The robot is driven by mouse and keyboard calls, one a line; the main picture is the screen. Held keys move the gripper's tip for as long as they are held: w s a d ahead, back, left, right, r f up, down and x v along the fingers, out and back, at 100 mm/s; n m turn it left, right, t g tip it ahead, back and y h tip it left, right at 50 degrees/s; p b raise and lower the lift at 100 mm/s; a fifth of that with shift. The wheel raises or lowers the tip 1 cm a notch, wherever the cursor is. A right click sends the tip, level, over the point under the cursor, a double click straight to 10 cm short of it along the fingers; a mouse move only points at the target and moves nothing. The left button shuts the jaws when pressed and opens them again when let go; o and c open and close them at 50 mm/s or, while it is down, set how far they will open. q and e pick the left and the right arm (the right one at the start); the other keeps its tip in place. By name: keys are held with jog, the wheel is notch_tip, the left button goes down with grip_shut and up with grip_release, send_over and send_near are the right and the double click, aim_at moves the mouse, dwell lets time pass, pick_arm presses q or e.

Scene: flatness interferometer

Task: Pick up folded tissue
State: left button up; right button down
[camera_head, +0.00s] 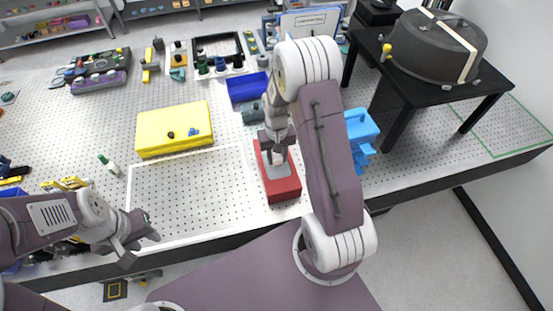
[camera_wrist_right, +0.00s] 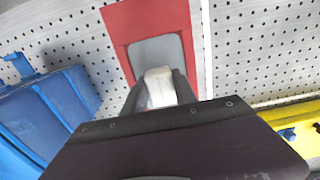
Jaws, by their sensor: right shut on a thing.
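The folded tissue (camera_wrist_right: 160,88) is a small white block between the two dark fingers of my right gripper (camera_wrist_right: 160,92) in the right wrist view. The gripper is shut on it. Behind it is a red holder (camera_wrist_right: 122,25) with a grey inner area (camera_wrist_right: 157,52). In the head view my right gripper (camera_head: 277,156) points down over the red holder (camera_head: 284,190), and the tissue is hard to make out there. I cannot tell whether the tissue still touches the holder. My left gripper (camera_head: 140,245) is open and empty at the bench's front left edge.
A yellow case (camera_head: 174,128) lies on the perforated bench, left of the red holder. A blue bin (camera_head: 248,88) stands behind, and a blue rack (camera_head: 361,135) stands to the right. The white-framed area (camera_head: 190,195) is clear. A black table (camera_head: 430,85) bears a dark dome.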

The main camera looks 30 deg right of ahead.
aim_at(277, 158)
jog(key=r, duration=0.1)
jog(key=s+r+b, duration=0.1)
jog(key=r, duration=0.1)
jog(key=shift+a, duration=0.15)
jog(key=s+a+r+b, duration=0.1)
jog(key=s+a+r, duration=0.1)
jog(key=s+r, duration=0.4)
jog(key=s, duration=0.4)
jog(key=shift+s+a+r+b, duration=0.2)
jog(key=shift+a+r+b, duration=0.1)
jog(key=shift+a, duration=0.1)
jog(key=c, duration=1.6)
grip_release()
jog(key=c, duration=2.8)
grip_release()
jog(key=shift+f, duration=0.1)
